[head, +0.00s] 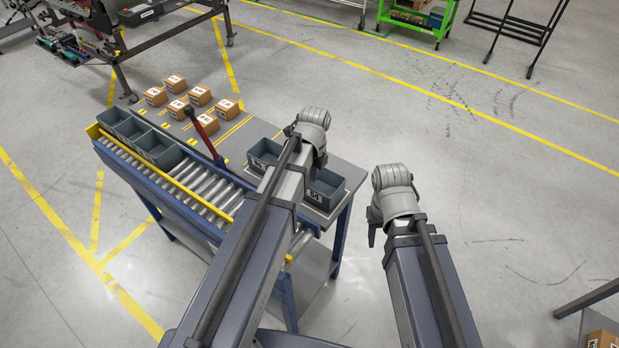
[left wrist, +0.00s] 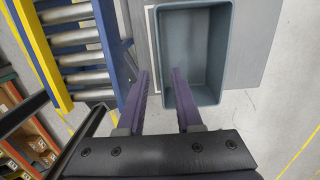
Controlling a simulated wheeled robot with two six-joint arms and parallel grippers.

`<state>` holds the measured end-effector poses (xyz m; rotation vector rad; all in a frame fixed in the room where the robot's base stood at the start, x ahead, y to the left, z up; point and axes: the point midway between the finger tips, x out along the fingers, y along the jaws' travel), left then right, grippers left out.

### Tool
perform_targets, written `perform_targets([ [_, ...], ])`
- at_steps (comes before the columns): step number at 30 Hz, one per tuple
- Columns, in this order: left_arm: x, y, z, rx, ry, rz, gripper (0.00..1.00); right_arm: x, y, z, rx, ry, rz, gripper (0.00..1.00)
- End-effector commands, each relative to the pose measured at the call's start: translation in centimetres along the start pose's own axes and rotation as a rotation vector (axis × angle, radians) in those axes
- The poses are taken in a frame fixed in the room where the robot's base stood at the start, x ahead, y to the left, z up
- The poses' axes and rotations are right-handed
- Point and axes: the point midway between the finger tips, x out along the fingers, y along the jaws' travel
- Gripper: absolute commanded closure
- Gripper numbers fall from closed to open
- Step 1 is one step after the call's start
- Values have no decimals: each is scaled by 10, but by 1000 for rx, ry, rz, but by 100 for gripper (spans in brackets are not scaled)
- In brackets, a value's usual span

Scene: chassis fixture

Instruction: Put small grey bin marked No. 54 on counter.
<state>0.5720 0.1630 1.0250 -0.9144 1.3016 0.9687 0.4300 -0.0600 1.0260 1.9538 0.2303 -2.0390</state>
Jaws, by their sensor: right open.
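A small grey bin (head: 327,188) stands upright at the near right end of the grey counter (head: 237,132), on a pale-edged patch. Its white label seems to read 54, but it is small. My left arm partly covers the bin. In the left wrist view this open, empty-looking bin (left wrist: 196,50) lies ahead of my left gripper (left wrist: 160,72). My right gripper (head: 372,232) hangs right of the counter, open and apart from everything.
Another grey bin (head: 262,154) stands left of my left arm. Several grey bins (head: 160,149) sit at the left end of the roller conveyor (head: 205,188) with a yellow rail. Floor right of the counter is free.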

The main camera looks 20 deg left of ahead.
Motion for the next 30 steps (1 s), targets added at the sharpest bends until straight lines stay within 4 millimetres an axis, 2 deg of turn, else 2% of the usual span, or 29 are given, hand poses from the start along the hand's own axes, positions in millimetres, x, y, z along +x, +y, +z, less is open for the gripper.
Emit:
perform_targets([
  [1,-17,0,0,0,0,0,66,-17,2,1,0,0,0,50],
  [13,-76,0,0,0,0,0,66,-75,7,4,12,0,-2,50],
  [18,-84,0,0,0,0,0,66,-84,8,5,14,0,-3,50],
  [24,-84,2,-4,-25,0,1,66,-83,8,5,15,0,-3,50],
  [26,-84,6,-10,-77,-1,3,66,-83,8,5,15,0,-3,50],
  [30,-86,22,-40,-334,-5,14,66,-83,8,5,15,0,-3,50],
])
